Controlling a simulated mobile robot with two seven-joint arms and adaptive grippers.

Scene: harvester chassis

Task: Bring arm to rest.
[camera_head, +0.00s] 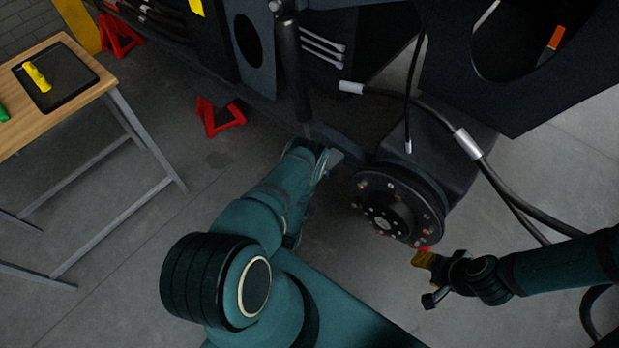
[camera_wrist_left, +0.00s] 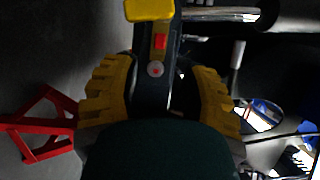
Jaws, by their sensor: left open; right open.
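My left arm (camera_head: 275,200) reaches up from the bottom toward the dark harvester chassis (camera_head: 385,35). Its gripper is mostly hidden by the arm in the head view. In the left wrist view my left gripper (camera_wrist_left: 163,78) has its yellow fingers apart, with a dark bar bearing red marks (camera_wrist_left: 158,45) showing between them. I cannot tell whether they touch it. My right arm (camera_head: 560,265) comes in from the right. My right gripper (camera_head: 428,278) is open and empty, with its yellow finger close below the wheel hub (camera_head: 395,210).
Black hoses with silver fittings (camera_head: 467,144) hang near my right arm. A wooden table (camera_head: 60,52) at left bears a dark tray (camera_head: 80,75) with a yellow item (camera_head: 37,77). A red stand (camera_head: 220,117) is under the chassis. The floor between table and left arm is clear.

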